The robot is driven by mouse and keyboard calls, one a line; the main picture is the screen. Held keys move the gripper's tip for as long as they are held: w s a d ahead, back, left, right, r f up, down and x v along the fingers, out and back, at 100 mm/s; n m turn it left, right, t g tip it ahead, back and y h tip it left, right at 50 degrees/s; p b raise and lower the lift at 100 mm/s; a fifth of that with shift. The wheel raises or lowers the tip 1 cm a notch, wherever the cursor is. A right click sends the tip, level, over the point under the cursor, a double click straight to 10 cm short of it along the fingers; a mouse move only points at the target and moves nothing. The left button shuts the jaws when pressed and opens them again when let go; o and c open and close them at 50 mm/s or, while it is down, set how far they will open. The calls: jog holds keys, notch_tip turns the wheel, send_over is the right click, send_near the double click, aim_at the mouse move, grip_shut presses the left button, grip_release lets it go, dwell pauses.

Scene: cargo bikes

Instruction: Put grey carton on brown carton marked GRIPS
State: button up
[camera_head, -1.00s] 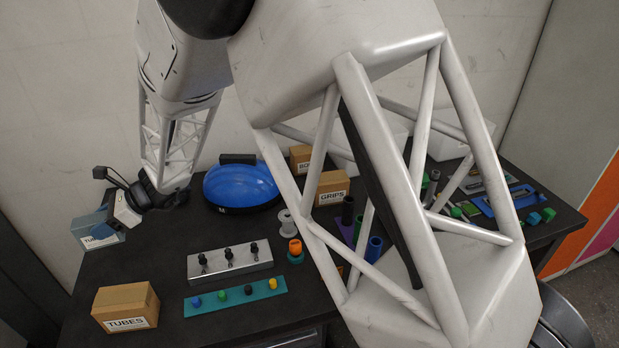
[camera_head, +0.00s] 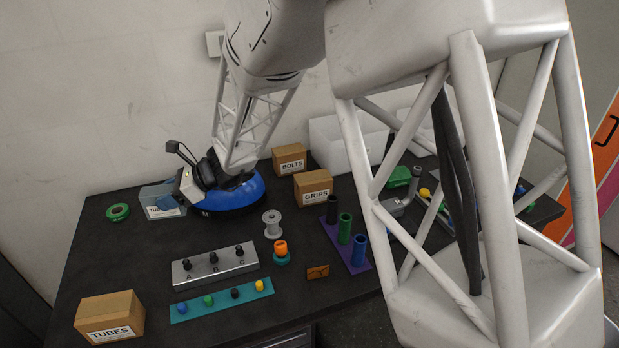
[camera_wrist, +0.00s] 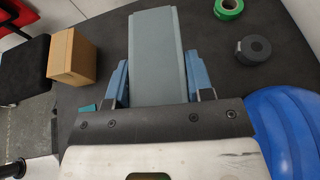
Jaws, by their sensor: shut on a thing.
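The grey carton (camera_wrist: 155,55) is between the two blue fingers of my gripper (camera_wrist: 157,85) in the wrist view. In the head view my gripper (camera_head: 180,197) is at the back left, shut on the grey carton (camera_head: 155,196), beside the blue dome. The carton's label is partly hidden by my gripper. The brown carton marked GRIPS (camera_head: 312,188) stands at the back middle of the table, to the right of my gripper. Its top is bare.
A blue dome (camera_head: 238,198) lies between my gripper and the GRIPS carton. The BOLTS carton (camera_head: 289,159) stands just behind GRIPS. A white spool (camera_head: 272,224) and purple tube rack (camera_head: 343,243) stand in front. The TUBES carton (camera_head: 109,315) is at the front left. A green tape roll (camera_head: 118,212) lies far left.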

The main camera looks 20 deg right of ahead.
jog(key=s+d+m+t+h, duration=0.1)
jog(key=s+d+m+t, duration=0.1)
jog(key=d, duration=1)
jog(key=s+d+r+m+t+h, duration=0.1)
jog(key=s+d, duration=0.4)
jog(key=d, duration=0.8)
jog(key=s+d+r+m+t+h, duration=0.1)
jog(key=s+d+m+t, duration=0.3)
jog(key=d, duration=0.9)
jog(key=shift+s+t+h, duration=0.15)
jog(key=shift+t+h, duration=0.15)
send_over(318, 178)
jog(key=shift+a+f, duration=0.1)
jog(key=shift+f, duration=0.65)
jog(key=shift+f, duration=1.8)
jog(key=shift+f, duration=0.15)
